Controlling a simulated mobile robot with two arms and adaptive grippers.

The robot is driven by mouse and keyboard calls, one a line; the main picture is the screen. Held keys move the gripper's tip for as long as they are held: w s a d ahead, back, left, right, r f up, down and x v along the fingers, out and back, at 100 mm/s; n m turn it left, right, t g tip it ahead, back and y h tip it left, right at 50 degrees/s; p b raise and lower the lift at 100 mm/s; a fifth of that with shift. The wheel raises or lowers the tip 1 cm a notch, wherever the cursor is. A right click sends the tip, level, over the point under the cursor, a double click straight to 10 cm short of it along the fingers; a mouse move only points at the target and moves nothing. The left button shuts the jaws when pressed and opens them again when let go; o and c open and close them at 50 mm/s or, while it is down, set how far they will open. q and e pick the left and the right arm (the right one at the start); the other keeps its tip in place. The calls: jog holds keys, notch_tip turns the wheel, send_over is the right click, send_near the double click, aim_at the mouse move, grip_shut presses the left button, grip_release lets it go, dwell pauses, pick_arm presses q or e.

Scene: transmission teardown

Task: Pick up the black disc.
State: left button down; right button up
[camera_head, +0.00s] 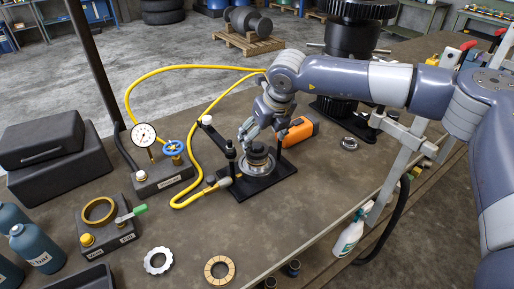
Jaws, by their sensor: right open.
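A round black piece (258,158), which looks like the black disc, sits in the middle of a metal ring on a black fixture plate (284,168) at the centre of the bench. My right gripper (262,134) hangs just above and behind it, with the fingers pointing down and spread apart. Nothing shows between the fingers. I cannot tell whether a fingertip touches the black piece. My left gripper is not in view.
A white toothed ring (158,260) and a tan segmented ring (219,270) lie in front.

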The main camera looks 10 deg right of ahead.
aim_at(258, 147)
jog(key=shift+w+f+p, duration=0.1)
jog(key=shift+f+p, duration=0.15)
jog(key=shift+p, duration=0.15)
jog(key=p+x, duration=0.2)
jog(key=x, duration=0.1)
jog(key=shift+a, duration=0.1)
jog(key=shift+w+f, duration=0.25)
jog(key=shift+f, duration=0.35)
jog(key=c, duration=1.3)
